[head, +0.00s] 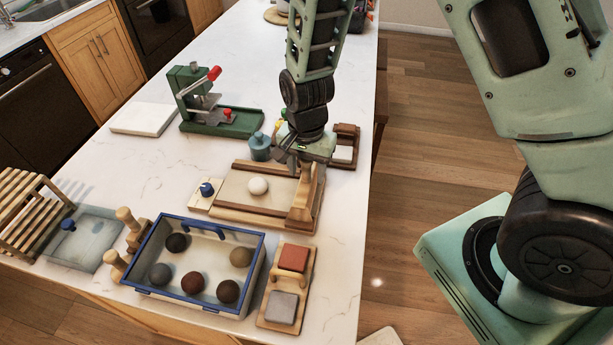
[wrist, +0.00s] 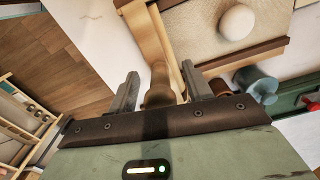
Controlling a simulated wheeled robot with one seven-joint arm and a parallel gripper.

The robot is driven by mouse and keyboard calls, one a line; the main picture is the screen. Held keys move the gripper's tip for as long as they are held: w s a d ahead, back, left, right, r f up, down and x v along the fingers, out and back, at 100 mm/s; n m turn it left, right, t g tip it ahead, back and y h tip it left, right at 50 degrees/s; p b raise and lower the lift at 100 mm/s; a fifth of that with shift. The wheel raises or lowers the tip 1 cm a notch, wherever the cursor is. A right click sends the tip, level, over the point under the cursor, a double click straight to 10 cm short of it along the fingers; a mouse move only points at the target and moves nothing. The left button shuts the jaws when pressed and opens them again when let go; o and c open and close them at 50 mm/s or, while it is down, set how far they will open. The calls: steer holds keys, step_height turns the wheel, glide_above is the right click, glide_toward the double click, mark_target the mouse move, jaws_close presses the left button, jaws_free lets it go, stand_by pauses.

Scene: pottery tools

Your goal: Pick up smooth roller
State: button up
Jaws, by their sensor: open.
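A wooden roller (head: 304,190) lies along the right side of a wooden board (head: 238,211) with a pale surface. My gripper (head: 292,160) is above the roller's far end. In the wrist view my gripper (wrist: 158,92) is open, and the roller's turned wooden handle (wrist: 159,88) shows between its two fingers, with a visible gap to each finger. Whether the roller is smooth or textured cannot be told. A white clay ball (head: 258,186) sits on the board; it also shows in the wrist view (wrist: 238,22).
A blue-rimmed box (head: 264,247) with several clay balls stands in front. Wooden-handled tools (head: 127,217) are left of it. A tray (head: 262,317) with two blocks is right. A green press (head: 225,128), blue-grey pot (head: 260,151) and small wooden stand (head: 347,133) are behind.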

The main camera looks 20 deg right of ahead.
jaws_close()
steer(key=shift+r, duration=0.15)
